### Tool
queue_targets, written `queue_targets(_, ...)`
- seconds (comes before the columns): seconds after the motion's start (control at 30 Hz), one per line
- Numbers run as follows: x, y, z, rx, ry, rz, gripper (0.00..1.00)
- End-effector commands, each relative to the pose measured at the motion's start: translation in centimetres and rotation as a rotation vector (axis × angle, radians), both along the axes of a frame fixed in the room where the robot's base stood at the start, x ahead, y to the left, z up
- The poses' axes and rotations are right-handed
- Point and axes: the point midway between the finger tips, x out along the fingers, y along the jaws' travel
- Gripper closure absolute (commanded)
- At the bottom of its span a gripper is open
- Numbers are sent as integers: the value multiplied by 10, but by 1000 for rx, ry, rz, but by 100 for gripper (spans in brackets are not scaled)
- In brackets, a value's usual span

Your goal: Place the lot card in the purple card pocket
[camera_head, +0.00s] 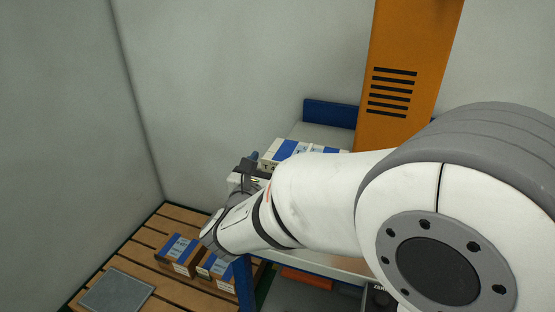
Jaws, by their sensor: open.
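I cannot make out the lot card or the purple card pocket in the head view; my arm covers part of the work surface. My gripper (248,168) is the small dark part beyond my wrist, close to the white-and-blue boxes on the table. It is partly hidden and small in the picture. Its jaws are open, and I see nothing held in them.
White-and-blue boxes (284,149) stand on a table with a blue back edge (330,113). An orange column (403,75) with black slots rises behind my arm. Brown boxes (178,254) and a grey plate (118,290) lie on a slatted wooden pallet (163,220) at lower left.

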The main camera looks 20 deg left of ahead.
Motion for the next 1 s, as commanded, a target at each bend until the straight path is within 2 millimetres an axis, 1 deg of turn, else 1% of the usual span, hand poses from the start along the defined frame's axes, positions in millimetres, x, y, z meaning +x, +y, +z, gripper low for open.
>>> queue_targets(0.03, -13, 2, 1, 0, -1, 6, 23)
queue_targets(0.2, -50, 6, 1, 1, -1, 6, 23)
queue_targets(0.3, -68, 6, 0, 0, -1, 5, 23)
queue_targets(0.43, -84, 8, 0, 0, -1, 4, 23)
queue_targets(0.63, -94, 8, 0, 0, -1, 1, 23)
queue_targets(0.9, -95, 8, 0, 1, -1, 1, 23)
queue_targets(0.97, -93, 4, 1, 6, 3, -9, 23)
queue_targets(1.0, -90, -2, 2, 18, 13, -27, 23)
